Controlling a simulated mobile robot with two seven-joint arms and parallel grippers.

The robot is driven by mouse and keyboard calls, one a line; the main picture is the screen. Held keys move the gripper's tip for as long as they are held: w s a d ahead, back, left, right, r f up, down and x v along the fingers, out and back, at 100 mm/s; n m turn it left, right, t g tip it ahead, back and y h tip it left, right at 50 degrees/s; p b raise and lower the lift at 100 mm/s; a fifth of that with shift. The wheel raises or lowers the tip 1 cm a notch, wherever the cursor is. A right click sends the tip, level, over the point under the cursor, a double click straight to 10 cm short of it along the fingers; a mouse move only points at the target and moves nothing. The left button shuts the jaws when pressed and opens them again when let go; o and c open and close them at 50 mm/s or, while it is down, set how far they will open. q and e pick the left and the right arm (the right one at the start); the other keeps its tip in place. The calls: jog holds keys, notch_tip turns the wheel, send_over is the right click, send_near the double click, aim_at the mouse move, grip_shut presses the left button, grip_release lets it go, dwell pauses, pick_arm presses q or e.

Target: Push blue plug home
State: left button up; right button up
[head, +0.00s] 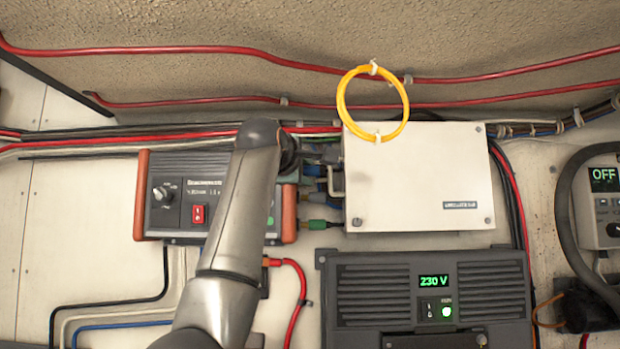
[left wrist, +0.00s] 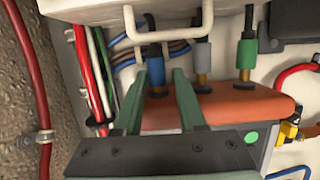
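The blue plug (left wrist: 155,66) shows in the left wrist view, upright in the picture, with a brass-coloured lower part near the orange end cap (left wrist: 225,106) of the grey device. How deep it sits cannot be told. My left gripper (left wrist: 160,73) is open, its two green fingers to either side of the blue plug, with a visible gap to the right finger. In the head view my left gripper (head: 316,152) reaches the gap between the device (head: 180,215) and the white box (head: 420,185), partly hiding the plugs. My right gripper is not in view.
A grey plug (left wrist: 203,55) and a green plug (left wrist: 245,54) stand close beside the blue one. A white bracket handle (left wrist: 170,35) juts from the box just above. Red cables and a yellow cable loop (head: 342,100) run above; a black 230 V unit (head: 350,300) is below.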

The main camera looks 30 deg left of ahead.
pick_arm(q)
jog(key=s+d+b, duration=0.1)
jog(key=s+b, duration=0.2)
jog(key=s, duration=0.3)
jog(key=shift+s+d+r+b, duration=0.2)
jog(key=shift+d+b, duration=0.1)
jog(key=shift+d, duration=0.05)
dwell(0.4)
jog(key=shift+d+f, duration=0.1)
